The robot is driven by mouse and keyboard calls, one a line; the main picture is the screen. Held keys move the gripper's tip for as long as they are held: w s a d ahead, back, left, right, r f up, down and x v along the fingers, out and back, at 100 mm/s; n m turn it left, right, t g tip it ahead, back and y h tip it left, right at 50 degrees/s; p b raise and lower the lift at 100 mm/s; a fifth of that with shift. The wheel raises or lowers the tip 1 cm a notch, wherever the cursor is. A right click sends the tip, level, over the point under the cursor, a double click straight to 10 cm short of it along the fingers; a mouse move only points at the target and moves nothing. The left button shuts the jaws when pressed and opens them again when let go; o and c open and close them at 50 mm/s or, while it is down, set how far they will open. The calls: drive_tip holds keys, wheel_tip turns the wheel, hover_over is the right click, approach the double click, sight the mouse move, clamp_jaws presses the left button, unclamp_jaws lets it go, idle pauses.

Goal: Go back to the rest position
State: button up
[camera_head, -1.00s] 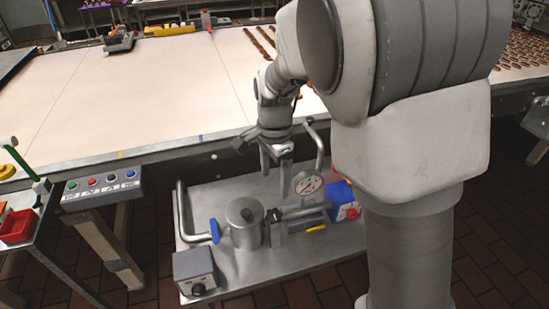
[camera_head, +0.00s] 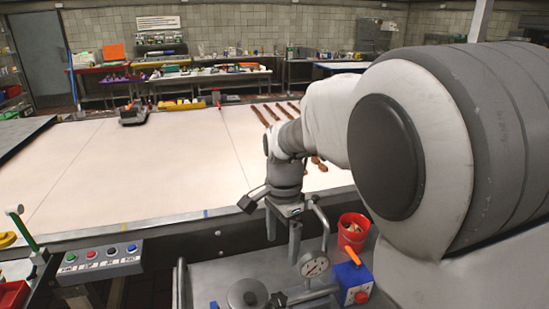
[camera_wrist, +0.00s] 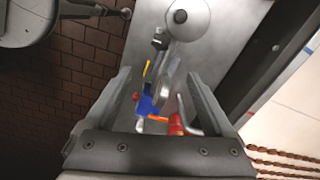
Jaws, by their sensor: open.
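My gripper (camera_head: 283,231) points down above the steel cart (camera_head: 215,272), in front of the conveyor's near edge. In the wrist view my gripper (camera_wrist: 158,85) has its two fingers spread, with nothing held between them. Below and between the fingers show a blue box (camera_wrist: 147,103), a red bucket (camera_wrist: 176,124) and the edge-on gauge (camera_wrist: 168,86). In the head view my upper arm covers the right side.
A wide white conveyor (camera_head: 140,170) lies behind the cart, with brown strips (camera_head: 262,116) on it. On the cart are a round gauge (camera_head: 314,265), a lidded pot (camera_head: 247,294), the blue box (camera_head: 352,280) and the red bucket (camera_head: 353,232). A button panel (camera_head: 100,259) stands at left.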

drive_tip(key=s+d+r+n+t, duration=0.2)
drive_tip(key=s+d+r+n, duration=0.2)
drive_tip(key=s, duration=0.5)
drive_tip(key=s+d+r+n+t, duration=0.3)
drive_tip(key=s+d+r+n, duration=0.1)
drive_tip(key=s+d+n, duration=0.3)
drive_tip(key=s+d, duration=0.1)
drive_tip(key=s, duration=0.1)
drive_tip(key=shift+s+n, duration=0.3)
drive_tip(key=shift+r, duration=0.1)
